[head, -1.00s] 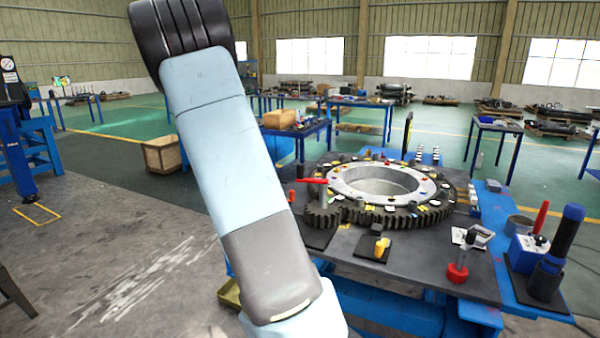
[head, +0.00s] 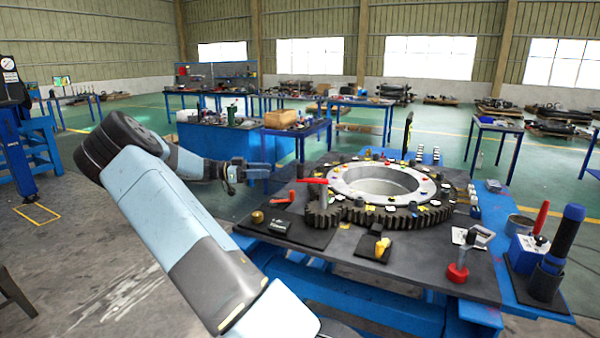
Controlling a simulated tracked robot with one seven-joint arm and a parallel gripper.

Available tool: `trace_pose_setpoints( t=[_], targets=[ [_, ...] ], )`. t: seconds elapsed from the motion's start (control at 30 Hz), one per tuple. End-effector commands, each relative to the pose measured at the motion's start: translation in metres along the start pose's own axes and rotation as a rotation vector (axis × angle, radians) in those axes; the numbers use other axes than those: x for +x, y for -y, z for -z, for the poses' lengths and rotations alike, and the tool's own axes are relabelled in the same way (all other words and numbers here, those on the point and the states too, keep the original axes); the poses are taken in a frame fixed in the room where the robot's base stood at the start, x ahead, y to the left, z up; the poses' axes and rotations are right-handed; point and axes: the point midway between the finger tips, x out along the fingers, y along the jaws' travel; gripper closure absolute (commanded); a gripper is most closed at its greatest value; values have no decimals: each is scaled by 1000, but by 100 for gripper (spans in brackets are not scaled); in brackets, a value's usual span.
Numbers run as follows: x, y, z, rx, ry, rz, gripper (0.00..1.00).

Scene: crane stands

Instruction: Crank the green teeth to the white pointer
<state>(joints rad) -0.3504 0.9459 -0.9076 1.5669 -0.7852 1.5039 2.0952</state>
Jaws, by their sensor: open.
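A large dark toothed ring (head: 432,213) lies on the bench around a pale metal ring (head: 345,183), with several white, yellow and red markers on top. A small dark pinion gear (head: 322,217) stands against its near left side. A red crank handle (head: 312,181) sits above the pinion. I cannot make out the green teeth, nor tell which white mark is the pointer. My gripper (head: 262,170) is open and empty at the far left of the bench, left of the red crank handle and apart from it.
A blue box (head: 527,249) and a tall black cylinder (head: 550,272) stand at the right. The floor at left is open.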

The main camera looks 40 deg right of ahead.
Motion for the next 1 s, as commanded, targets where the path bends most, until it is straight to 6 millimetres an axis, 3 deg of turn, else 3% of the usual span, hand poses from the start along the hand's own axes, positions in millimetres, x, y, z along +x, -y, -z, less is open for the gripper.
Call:
trace_pose_setpoints(
  t=[0.7,1.0],
  targets=[
    [116,-1,0,-3,3,-4,49],
    [132,-1,0,-2,4,-2,49]
  ],
)
